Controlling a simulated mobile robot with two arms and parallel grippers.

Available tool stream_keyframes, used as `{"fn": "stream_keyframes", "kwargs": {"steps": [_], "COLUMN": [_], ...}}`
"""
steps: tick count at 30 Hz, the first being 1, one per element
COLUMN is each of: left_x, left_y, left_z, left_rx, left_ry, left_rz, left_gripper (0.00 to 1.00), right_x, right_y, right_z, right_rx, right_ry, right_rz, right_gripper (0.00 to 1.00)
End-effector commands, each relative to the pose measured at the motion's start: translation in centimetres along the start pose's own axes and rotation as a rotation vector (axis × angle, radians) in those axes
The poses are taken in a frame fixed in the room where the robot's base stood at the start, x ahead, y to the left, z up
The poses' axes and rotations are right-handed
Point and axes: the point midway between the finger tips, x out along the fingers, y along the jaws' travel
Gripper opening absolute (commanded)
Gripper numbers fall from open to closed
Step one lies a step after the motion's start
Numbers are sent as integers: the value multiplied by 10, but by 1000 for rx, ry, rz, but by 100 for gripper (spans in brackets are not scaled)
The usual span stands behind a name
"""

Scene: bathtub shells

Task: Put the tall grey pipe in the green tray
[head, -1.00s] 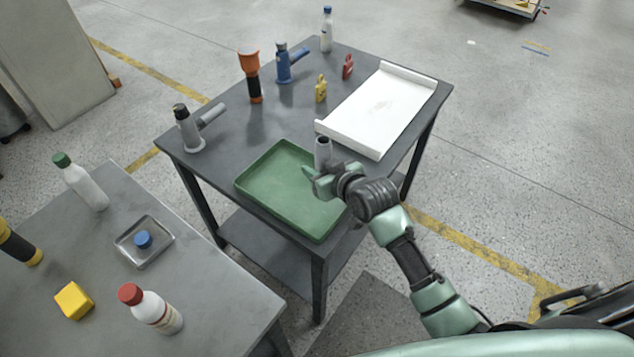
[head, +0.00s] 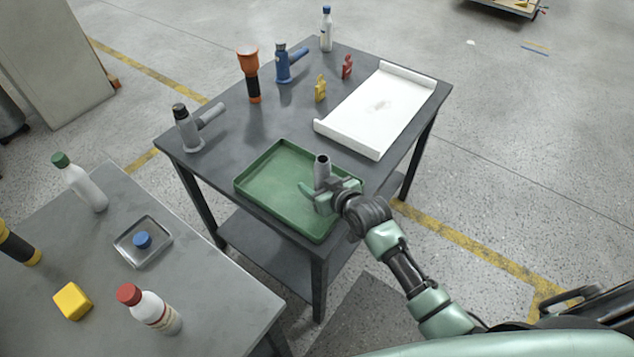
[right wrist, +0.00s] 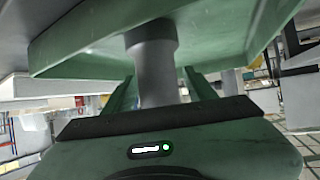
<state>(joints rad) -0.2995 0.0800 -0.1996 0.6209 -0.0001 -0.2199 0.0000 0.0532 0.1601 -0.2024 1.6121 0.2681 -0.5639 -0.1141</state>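The tall grey pipe (head: 322,170) is upright over the right part of the green tray (head: 262,204). My right gripper (head: 318,193) has its fingers on either side of it and is shut on it. In the right wrist view the pipe (right wrist: 157,75) runs between the fingers (right wrist: 160,90), and its wider end meets or nearly meets the tray floor (right wrist: 95,45). I cannot tell whether it rests there. The pipe's lower part is hidden by the gripper in the head view. My left gripper is not in view.
A white tray (head: 375,112) lies behind the green tray. A grey pipe fitting (head: 188,135), an orange-black flashlight (head: 252,78), a blue-handled item (head: 284,65) and a bottle (head: 326,32) stand on the grey table. The nearer table (head: 200,285) holds bottles and a yellow block (head: 73,301).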

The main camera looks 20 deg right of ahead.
Motion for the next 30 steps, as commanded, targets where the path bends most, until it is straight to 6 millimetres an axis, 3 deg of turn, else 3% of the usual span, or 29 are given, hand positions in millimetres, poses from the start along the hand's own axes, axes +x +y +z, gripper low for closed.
{"fn": "stream_keyframes", "kwargs": {"steps": [11,24,30], "left_x": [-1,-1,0], "left_y": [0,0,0], "left_z": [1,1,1], "left_rx": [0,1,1], "left_ry": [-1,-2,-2], "left_rz": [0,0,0], "left_gripper": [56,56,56], "right_x": [-6,-92,-116], "right_y": [0,0,0], "right_z": [-2,-1,-2], "right_rx": [-1,-2,0], "right_ry": [0,0,0], "right_rz": [1,0,0], "right_gripper": [55,55,55]}}
